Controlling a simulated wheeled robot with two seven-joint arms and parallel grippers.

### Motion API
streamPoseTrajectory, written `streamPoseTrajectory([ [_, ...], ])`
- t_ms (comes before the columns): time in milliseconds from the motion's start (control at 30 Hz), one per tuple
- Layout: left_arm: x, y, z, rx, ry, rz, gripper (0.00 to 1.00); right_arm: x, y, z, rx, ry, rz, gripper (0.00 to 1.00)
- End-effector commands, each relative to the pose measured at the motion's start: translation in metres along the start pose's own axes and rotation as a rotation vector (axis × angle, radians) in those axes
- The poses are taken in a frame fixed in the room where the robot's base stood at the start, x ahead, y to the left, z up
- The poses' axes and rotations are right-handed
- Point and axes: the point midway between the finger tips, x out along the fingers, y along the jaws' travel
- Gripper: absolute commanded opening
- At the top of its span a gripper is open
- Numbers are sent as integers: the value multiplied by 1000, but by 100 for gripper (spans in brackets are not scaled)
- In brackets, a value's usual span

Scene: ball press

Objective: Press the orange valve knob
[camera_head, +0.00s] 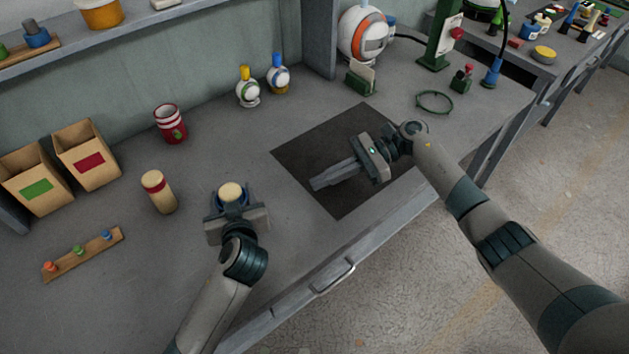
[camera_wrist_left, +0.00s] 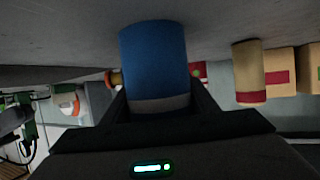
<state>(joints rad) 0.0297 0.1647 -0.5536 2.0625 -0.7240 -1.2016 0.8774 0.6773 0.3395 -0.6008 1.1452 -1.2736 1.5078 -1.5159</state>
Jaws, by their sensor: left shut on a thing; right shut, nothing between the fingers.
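A small orange knob (camera_head: 50,267) stands at the left end of a wooden strip (camera_head: 85,255) at the lower left of the bench; green and blue knobs share the strip. My left gripper (camera_head: 233,203) is to its right, shut on a blue jar (camera_wrist_left: 155,60) with a cream top in the head view. The fingers hold its sides, and the gripper hides much of it in the head view. I cannot tell whether it touches the bench. My right gripper (camera_head: 320,183) is shut and empty over the dark mat (camera_head: 345,205), far from the knob.
A cream jar with red bands (camera_head: 158,191) stands between the strip and my left gripper. Two cardboard boxes (camera_head: 88,155), a red-and-white cup (camera_head: 170,124) and two small flasks (camera_head: 248,87) stand behind. Bare bench surrounds the strip.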

Motion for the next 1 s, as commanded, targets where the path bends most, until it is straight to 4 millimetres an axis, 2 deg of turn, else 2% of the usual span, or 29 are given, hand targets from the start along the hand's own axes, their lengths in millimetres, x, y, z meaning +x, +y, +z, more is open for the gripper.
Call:
streamPoseTrajectory([
  [600, 0, 0, 0, 0, 0, 0, 30, 100, 1, 5, -1, -3, 3, 0],
  [800, 0, 0, 0, 0, 0, 0, 30, 120, 0, 10, 0, -1, 1, 0],
  [1000, 0, 0, 0, 0, 0, 0, 30, 126, 0, 12, 1, 0, 0, 0],
])
